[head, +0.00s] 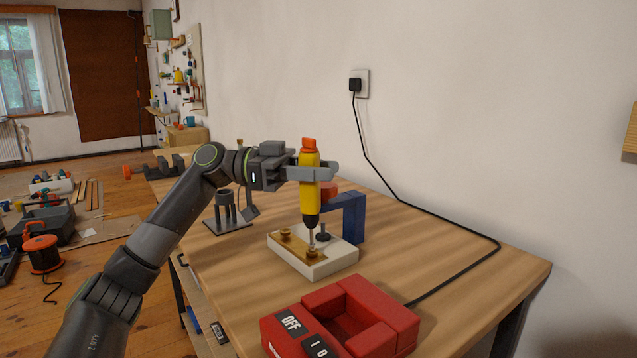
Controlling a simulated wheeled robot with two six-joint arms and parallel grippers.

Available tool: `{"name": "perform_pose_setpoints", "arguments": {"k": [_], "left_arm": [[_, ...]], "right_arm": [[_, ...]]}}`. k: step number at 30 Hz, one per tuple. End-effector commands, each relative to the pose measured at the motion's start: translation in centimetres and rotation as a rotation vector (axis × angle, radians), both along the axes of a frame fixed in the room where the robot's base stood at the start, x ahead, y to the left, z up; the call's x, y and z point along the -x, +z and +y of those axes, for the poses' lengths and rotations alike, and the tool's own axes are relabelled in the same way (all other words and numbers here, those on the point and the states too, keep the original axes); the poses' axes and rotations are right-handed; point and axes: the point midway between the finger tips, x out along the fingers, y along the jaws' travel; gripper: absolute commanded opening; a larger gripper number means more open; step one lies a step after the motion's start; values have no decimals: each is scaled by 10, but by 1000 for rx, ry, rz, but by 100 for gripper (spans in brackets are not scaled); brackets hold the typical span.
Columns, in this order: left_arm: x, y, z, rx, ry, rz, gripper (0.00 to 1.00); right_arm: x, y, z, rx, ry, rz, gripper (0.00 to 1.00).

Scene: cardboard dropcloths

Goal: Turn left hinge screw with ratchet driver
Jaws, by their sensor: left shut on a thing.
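My left gripper (318,172) is shut on the ratchet driver (310,195), which has a yellow body, an orange cap and a dark lower collar. The driver stands nearly upright, bit down. Its thin metal bit reaches the nearer, right-hand brass screw (312,254); I cannot tell whether it is seated in the head. The other brass screw (285,233) is farther left. Both are on a brass hinge plate (298,245) on a white block (336,265). My right gripper is not in view.
A blue clamp (352,217) stands at the block's far right edge, close to the driver. A red charger-like box (398,318) marked OFF sits in front, with a black cord (440,222) to the wall plug. A grey holder (226,212) stands left. The right part of the wooden bench is mostly clear.

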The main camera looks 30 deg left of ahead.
Motion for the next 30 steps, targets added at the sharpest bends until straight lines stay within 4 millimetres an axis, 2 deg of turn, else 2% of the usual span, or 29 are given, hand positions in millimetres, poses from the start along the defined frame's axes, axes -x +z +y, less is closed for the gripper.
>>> {"name": "perform_pose_setpoints", "arguments": {"k": [1,4,8,11,18,30], "left_arm": [[0,-12,1,-14,40,5,0],[0,-12,1,-13,124,5,0],[-1,-9,1,-11,237,4,0],[-2,-6,2,-12,327,7,0],[-5,0,3,-10,485,12,0],[-6,-3,5,-10,626,15,0]], "right_arm": [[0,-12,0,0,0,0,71],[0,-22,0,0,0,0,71],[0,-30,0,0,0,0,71],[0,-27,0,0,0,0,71],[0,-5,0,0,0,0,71],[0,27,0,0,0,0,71]]}}
